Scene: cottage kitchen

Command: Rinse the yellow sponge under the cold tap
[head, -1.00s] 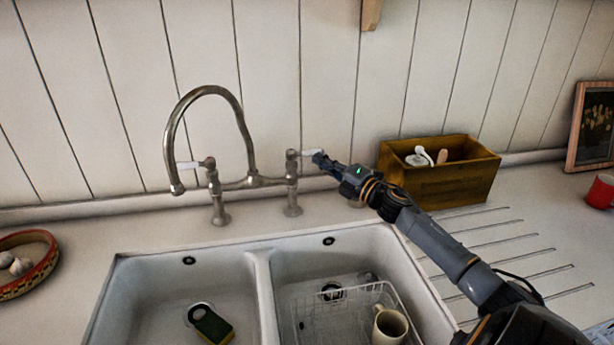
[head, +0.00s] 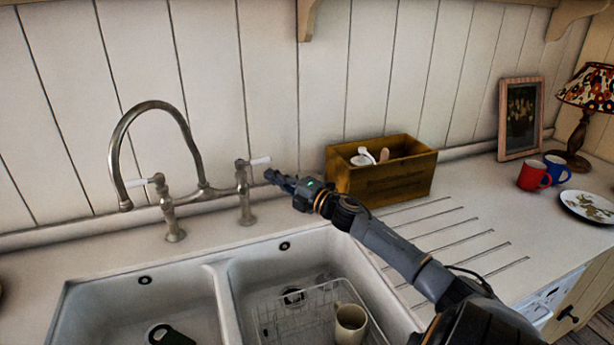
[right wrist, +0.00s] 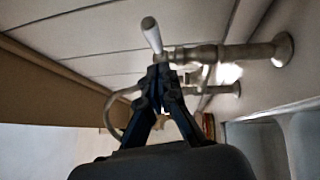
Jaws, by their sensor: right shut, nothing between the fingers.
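The metal bridge tap has a curved spout (head: 126,205) over the left basin, with no water visible. Its left lever (head: 137,183) and right lever (head: 260,161) have white handles. Which is cold I cannot tell. My right gripper (head: 272,177) is shut and empty, just below and right of the right lever's tip. In the right wrist view the shut fingertips (right wrist: 162,78) are close to the white handle (right wrist: 151,36); contact is unclear. My left gripper is out of view.
The right basin holds a white wire rack (head: 285,318) with a cream mug (head: 350,325). A wooden box (head: 385,170) stands right of the tap, close to my right gripper. Red (head: 534,176) and blue (head: 558,169) mugs and a plate (head: 588,206) are farther right. The grooved drainer is clear.

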